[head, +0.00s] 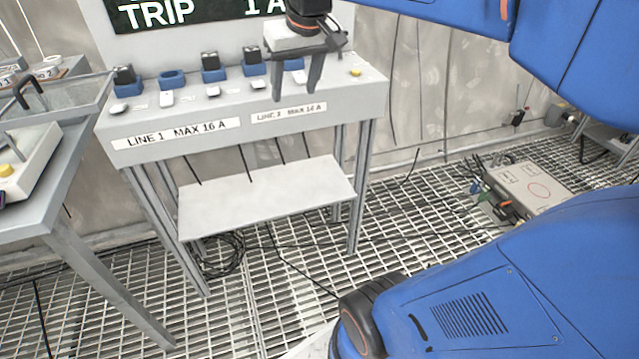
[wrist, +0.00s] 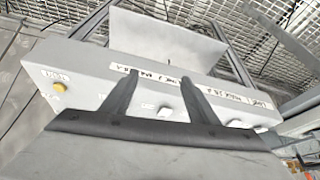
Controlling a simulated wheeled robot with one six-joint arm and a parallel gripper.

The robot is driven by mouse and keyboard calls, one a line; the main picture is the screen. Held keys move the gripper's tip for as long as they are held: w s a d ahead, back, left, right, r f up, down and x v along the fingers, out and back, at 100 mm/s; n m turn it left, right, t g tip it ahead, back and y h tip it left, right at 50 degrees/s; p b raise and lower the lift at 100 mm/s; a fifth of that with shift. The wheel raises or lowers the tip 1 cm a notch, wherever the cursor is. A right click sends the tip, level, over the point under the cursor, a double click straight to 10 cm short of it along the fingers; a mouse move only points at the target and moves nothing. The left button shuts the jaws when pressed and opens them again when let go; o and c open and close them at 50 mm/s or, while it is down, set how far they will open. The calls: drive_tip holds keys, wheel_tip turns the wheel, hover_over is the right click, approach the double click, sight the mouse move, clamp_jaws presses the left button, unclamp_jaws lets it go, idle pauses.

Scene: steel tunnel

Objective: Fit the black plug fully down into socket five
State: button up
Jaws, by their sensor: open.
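A grey bench panel (head: 140,152) carries a row of blue sockets. Black plugs stand at the left socket (head: 124,75), the third (head: 210,60) and the fourth (head: 252,55). The second blue socket (head: 172,79) looks empty. A fifth blue socket (head: 293,65) at the right is partly hidden behind my gripper. I cannot read socket numbers or tell which black plug is the task's. My gripper (head: 295,96) is open and empty, fingers pointing down, in front of the panel's right part. In the wrist view the open fingers (wrist: 160,77) hold nothing.
White switches (head: 166,98) line the panel's front, with a yellow button (head: 355,72) at right, also in the wrist view (wrist: 57,87). A dark TRIP sign (head: 190,12) hangs behind. A lower shelf (head: 265,200) is bare. A second bench (head: 45,200) stands left; a grey box (head: 530,185) lies right.

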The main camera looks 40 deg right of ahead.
drive_tip(key=s+a+f, duration=0.2)
drive_tip(key=s+f, duration=0.6)
drive_tip(key=s+a+f+n, duration=0.1)
drive_tip(key=s+a+f, duration=0.2)
drive_tip(key=s+f, duration=0.5)
drive_tip(key=shift+s+f+y, duration=0.15)
drive_tip(key=shift+f+y, duration=0.1)
drive_tip(key=shift+y, duration=0.05)
